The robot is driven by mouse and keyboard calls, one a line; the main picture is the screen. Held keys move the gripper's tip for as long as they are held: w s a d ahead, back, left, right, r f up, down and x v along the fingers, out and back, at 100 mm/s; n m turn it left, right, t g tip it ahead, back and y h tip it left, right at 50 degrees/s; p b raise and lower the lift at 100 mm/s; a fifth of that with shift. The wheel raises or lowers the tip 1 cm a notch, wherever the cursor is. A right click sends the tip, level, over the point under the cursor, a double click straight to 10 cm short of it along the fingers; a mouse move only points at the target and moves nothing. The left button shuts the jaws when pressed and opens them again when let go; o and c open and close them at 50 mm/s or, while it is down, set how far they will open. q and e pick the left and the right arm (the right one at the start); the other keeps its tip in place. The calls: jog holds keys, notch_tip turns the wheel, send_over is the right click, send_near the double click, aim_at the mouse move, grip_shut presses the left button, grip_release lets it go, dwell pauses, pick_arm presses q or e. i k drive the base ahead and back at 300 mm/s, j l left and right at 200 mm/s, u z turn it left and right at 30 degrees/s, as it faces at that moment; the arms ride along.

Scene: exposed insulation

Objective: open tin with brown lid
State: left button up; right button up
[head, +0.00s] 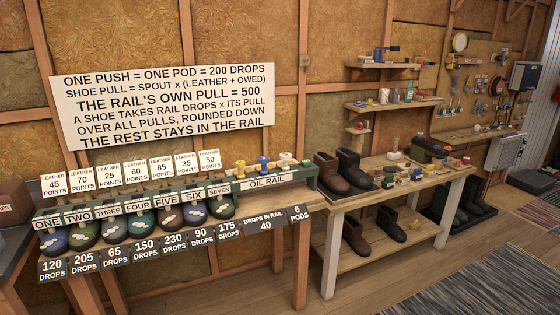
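Several small tins and jars (388,183) stand on the top of the wooden bench (350,201) in the middle right of the head view. They are too small to tell for sure which one has a brown lid, or whether any is open. Neither of my grippers shows in the head view.
Brown boots (328,173) and black boots (350,169) stand at the bench's left end. Wall shelves (398,104) hang above the bench. The floor (385,275) in front is clear.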

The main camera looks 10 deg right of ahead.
aim_at(374, 173)
jog(key=i+l+z, duration=0.2)
jog(key=i+z, duration=0.7)
jog(key=i+j+z, duration=0.1)
jog(key=i+z, duration=0.35)
jog(key=k, duration=0.05)
